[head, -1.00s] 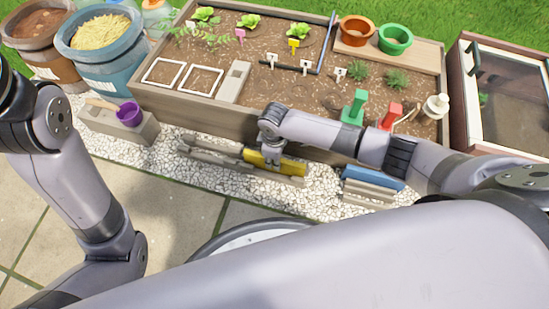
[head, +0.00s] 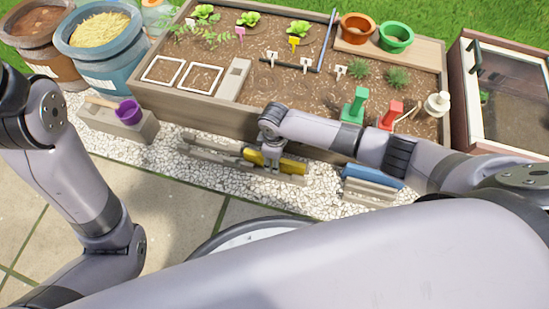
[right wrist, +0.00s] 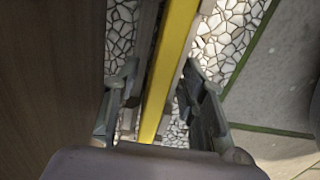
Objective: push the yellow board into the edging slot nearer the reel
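The yellow board (head: 293,166) stands on edge at the right part of the grey edging (head: 209,151), on the gravel in front of the planter. Its middle is hidden behind my right gripper (head: 270,168), which points down over it. In the right wrist view the yellow board (right wrist: 170,60) runs lengthwise between the two fingers of my right gripper (right wrist: 160,75). The fingers are open, with a gap on the left side and a narrower one on the right. I cannot tell how deep the board sits. No reel can be made out. My left gripper is out of view.
A blue board (head: 372,177) lies by pale slats to the right. The wooden planter (head: 190,108) rises close behind the edging. White gravel (head: 200,178) and paving (head: 165,215) in front are clear.

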